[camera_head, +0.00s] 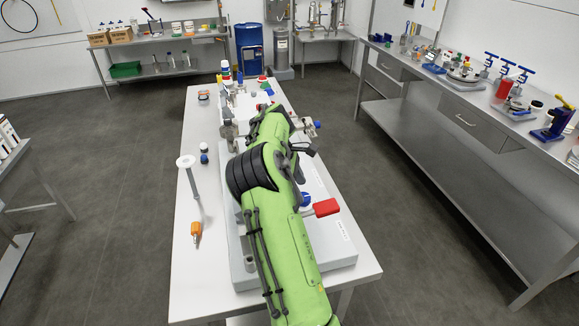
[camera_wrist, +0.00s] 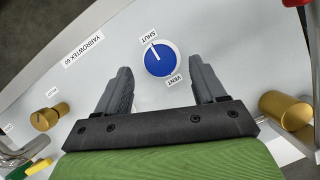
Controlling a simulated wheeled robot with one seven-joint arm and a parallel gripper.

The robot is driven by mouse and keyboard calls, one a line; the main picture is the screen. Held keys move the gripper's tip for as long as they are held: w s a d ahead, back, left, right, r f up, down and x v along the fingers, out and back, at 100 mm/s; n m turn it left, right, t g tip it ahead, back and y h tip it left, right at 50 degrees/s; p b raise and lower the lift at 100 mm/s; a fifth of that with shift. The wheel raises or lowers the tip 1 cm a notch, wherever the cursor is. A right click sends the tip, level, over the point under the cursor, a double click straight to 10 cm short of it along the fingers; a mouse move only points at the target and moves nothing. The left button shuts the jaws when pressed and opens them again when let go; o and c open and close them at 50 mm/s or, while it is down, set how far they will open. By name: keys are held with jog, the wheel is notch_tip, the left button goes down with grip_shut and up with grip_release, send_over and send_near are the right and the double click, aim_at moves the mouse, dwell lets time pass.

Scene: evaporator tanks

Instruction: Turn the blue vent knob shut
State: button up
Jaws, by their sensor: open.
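The blue vent knob (camera_wrist: 160,59) sits on a pale panel in the wrist view. Its white pointer line points up and left, toward the SHUT label (camera_wrist: 148,38). The VENT label (camera_wrist: 172,81) is on the lower right side of the knob. My gripper (camera_wrist: 160,72) is open, with one dark finger to the left of the knob and one to the right. The knob appears between and slightly beyond the fingertips; I cannot tell whether they touch it. In the head view my green arm hides the gripper.
Brass fittings stand left (camera_wrist: 47,117) and right (camera_wrist: 284,111) of my gripper. In the head view, a red handle (camera_head: 321,208) sticks out right of my arm.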

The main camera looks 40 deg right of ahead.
jog(key=p+v, duration=0.4)
jog(key=v, duration=0.8)
jog(key=shift+r+p, duration=0.4)
jog(key=shift+w+a, duration=0.1)
